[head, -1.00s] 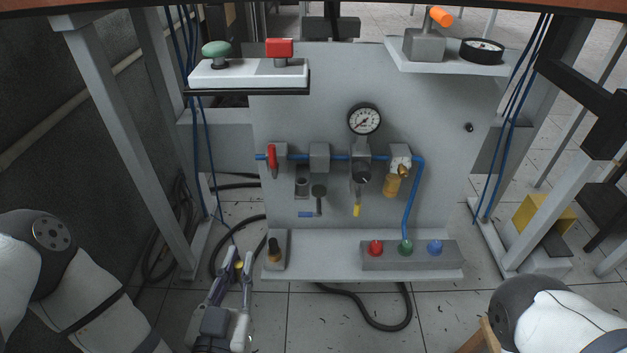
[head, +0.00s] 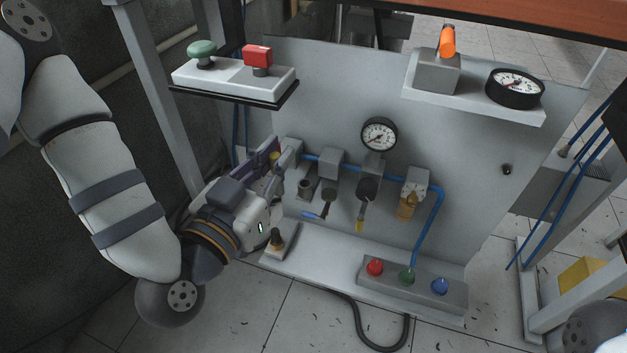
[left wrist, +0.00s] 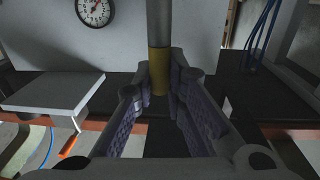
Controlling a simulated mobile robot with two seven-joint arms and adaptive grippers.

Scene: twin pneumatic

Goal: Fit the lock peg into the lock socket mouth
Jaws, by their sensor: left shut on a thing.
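My left gripper (head: 268,158) is at the left end of the panel's blue pipe, shut on a grey rod with a yellow band (left wrist: 159,70), which I take to be the lock peg. In the left wrist view the fingertips (left wrist: 160,88) close around the yellow band, and the grey part stands out beyond them. In the head view only a bit of yellow (head: 275,157) shows between the fingers. A short grey cylinder on a block (head: 305,187), probably the lock socket, sits on the panel right of the gripper; I cannot tell its mouth clearly. My right gripper is out of view.
The red and green button shelf (head: 235,78) is above the gripper. A dark post with a brass collar (head: 277,240) stands on the lower ledge just below it. Blue pipe (head: 346,168) and valves line the panel. A port block (head: 412,285) is on the ledge.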

